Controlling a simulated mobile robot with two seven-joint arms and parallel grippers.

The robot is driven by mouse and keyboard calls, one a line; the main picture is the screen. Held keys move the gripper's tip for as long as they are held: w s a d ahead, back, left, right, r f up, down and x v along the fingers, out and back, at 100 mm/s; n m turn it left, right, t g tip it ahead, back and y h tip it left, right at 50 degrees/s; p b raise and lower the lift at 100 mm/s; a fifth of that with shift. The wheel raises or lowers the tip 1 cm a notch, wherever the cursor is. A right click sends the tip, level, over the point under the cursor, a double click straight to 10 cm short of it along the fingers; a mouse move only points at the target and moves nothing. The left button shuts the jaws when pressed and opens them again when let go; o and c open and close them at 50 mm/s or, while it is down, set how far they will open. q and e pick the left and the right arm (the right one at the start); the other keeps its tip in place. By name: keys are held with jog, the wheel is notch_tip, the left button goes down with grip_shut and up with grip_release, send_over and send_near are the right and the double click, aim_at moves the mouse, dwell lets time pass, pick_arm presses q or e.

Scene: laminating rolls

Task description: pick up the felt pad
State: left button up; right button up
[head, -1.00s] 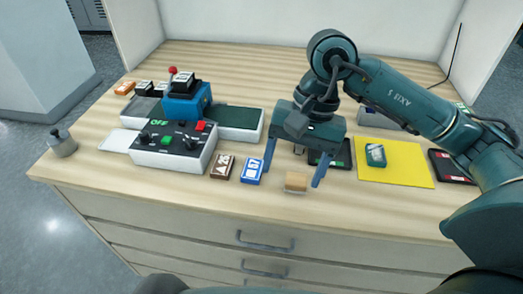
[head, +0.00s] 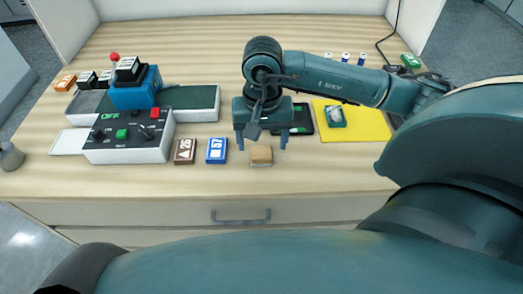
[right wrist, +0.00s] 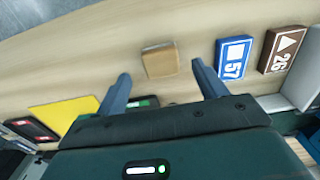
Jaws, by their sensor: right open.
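The felt pad, a small tan block (head: 261,156), lies flat on the wooden counter near its front edge. It also shows in the right wrist view (right wrist: 160,61). My right gripper (head: 262,144) is open and empty, its two fingers pointing down. In the head view the fingertips appear just behind the pad, one toward each side. In the right wrist view the open fingers (right wrist: 160,72) frame the pad with a gap on both sides. I cannot tell the exact fingertip height. My left gripper is not in view.
A blue block marked 57 (head: 216,150) and a brown block marked 26 (head: 185,151) lie left of the pad. A control box (head: 131,149) stands further left. A yellow sheet (head: 366,128) lies to the right, with a black item (head: 301,121) beside it. Counter in front of the pad is clear.

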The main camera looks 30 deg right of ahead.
jog(key=shift+w+f, duration=0.1)
jog(key=shift+f, duration=1.25)
jog(key=shift+c, duration=0.4)
jog(key=c, duration=1)
notch_tip(320, 180, up, 10)
jog(key=b, duration=0.1)
jog(key=o, duration=0.4)
jog(key=shift+c, duration=1.4)
